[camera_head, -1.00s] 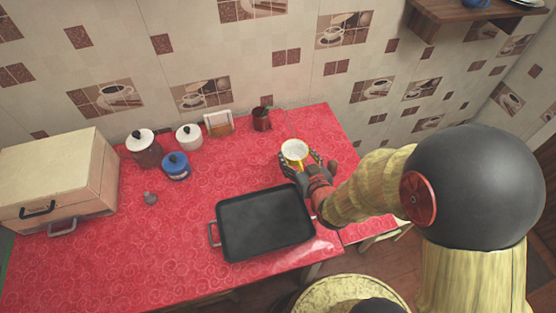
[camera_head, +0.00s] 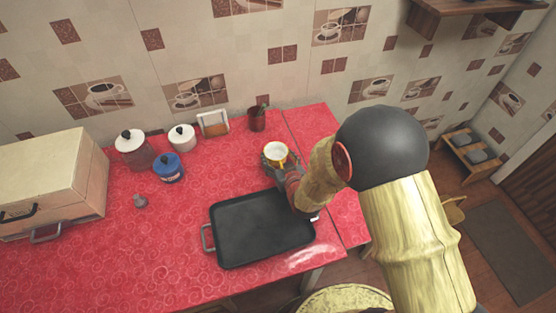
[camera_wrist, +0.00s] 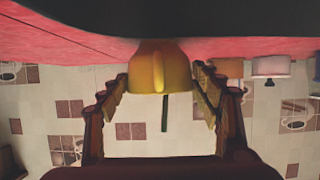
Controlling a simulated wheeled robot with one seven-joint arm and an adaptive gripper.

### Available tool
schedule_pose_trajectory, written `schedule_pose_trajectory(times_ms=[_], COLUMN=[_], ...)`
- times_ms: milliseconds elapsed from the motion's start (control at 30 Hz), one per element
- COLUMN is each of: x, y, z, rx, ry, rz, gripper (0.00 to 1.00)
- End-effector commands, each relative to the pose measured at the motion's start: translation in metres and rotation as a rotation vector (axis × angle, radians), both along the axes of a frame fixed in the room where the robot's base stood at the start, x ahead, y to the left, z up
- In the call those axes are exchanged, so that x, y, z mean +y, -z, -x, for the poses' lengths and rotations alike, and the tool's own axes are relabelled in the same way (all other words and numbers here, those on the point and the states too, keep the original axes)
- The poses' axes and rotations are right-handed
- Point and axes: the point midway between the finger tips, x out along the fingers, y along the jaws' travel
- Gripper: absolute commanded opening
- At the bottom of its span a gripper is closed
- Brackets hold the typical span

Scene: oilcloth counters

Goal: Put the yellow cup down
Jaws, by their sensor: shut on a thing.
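The yellow cup (camera_head: 277,152) has a pale inside and stands upright in my gripper (camera_head: 278,163), over the red counter (camera_head: 120,245) behind the black tray. In the wrist view the yellow cup (camera_wrist: 160,72) sits between the two fingers of my gripper (camera_wrist: 160,88), and its handle faces the camera. The picture is upside down there. I cannot tell whether the cup's base touches the counter.
A black tray (camera_head: 262,230) lies in front of the cup. A red mug (camera_head: 257,120), a napkin holder (camera_head: 213,124), a white jar (camera_head: 182,138), a blue jar (camera_head: 168,168) and a lidded jar (camera_head: 133,150) stand behind and left. Bare counter lies left of the cup.

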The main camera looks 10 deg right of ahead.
Motion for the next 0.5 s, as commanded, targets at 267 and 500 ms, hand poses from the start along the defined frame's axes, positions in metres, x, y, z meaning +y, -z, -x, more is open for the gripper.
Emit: schedule_pose_trajectory(times_ms=[267, 500], x=[0.0001, 0.0], y=[-0.0007, 0.0023], z=[-0.001, -0.0007], rx=[-0.004, -0.002], ry=[0.0, 0.0], rz=[-0.001, 0.0], gripper=[0.34, 0.71])
